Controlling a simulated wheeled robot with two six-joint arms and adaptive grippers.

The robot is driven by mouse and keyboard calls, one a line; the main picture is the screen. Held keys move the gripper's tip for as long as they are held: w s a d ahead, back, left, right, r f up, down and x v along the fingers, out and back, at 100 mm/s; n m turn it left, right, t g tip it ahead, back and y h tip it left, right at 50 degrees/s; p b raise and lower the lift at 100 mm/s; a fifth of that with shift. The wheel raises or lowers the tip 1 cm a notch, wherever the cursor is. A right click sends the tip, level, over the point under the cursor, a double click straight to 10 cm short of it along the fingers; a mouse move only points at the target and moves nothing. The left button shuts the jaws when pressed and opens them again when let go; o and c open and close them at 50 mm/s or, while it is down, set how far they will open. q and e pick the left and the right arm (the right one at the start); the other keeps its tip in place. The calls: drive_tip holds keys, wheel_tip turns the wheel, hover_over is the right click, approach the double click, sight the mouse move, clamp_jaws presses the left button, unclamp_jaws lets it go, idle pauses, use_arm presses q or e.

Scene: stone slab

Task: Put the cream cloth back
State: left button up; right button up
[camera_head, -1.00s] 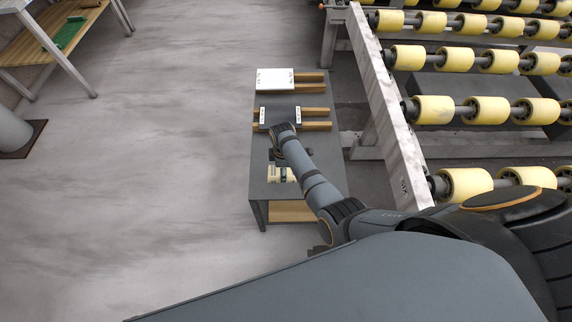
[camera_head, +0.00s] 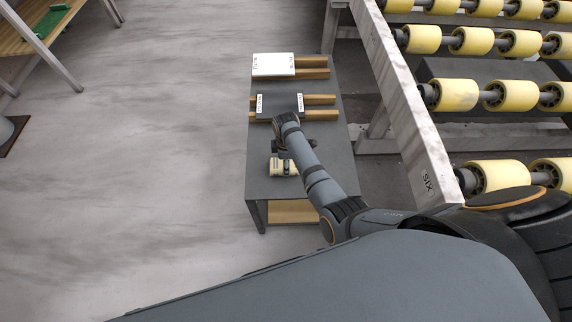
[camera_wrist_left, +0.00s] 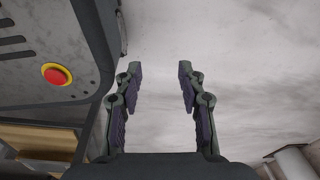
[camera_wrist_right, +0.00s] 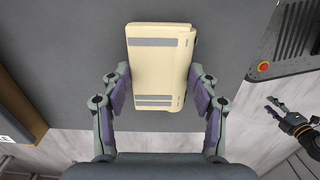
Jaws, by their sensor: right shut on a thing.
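The cream cloth (camera_head: 279,167) is a folded pad with grey stripes over the grey slab table (camera_head: 268,215). In the right wrist view the cloth (camera_wrist_right: 158,75) sits between my right gripper's fingertips, which press on its two sides. My right gripper (camera_head: 288,153) is shut on it from above. I cannot tell whether the cloth touches the table. My left gripper (camera_wrist_left: 156,80) is open and empty in its own wrist view, over the pale floor. It also shows in the right wrist view (camera_wrist_right: 272,108), off to the right. The head view does not show it clearly.
Further back on the table, a dark slab (camera_head: 280,106) and a white slab (camera_head: 272,66) lie on wooden strips (camera_head: 322,114). A roller conveyor (camera_head: 410,130) with yellow rollers stands close on the right. The floor (camera_head: 150,150) on the left is open.

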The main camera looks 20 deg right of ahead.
drive_tip(key=shift+r, duration=0.15)
drive_tip(key=shift+s, duration=0.1)
use_arm(q)
drive_tip(key=shift+s, duration=0.55)
use_arm(e)
drive_tip(key=o, duration=1.1)
drive_tip(key=shift+f, duration=0.2)
use_arm(q)
wheel_tip(320, 180, up, 3)
drive_tip(key=shift+f+p, duration=0.2)
drive_tip(key=shift+p, duration=1)
use_arm(e)
wheel_tip(320, 180, up, 12)
drive_tip(key=shift+r, duration=0.15)
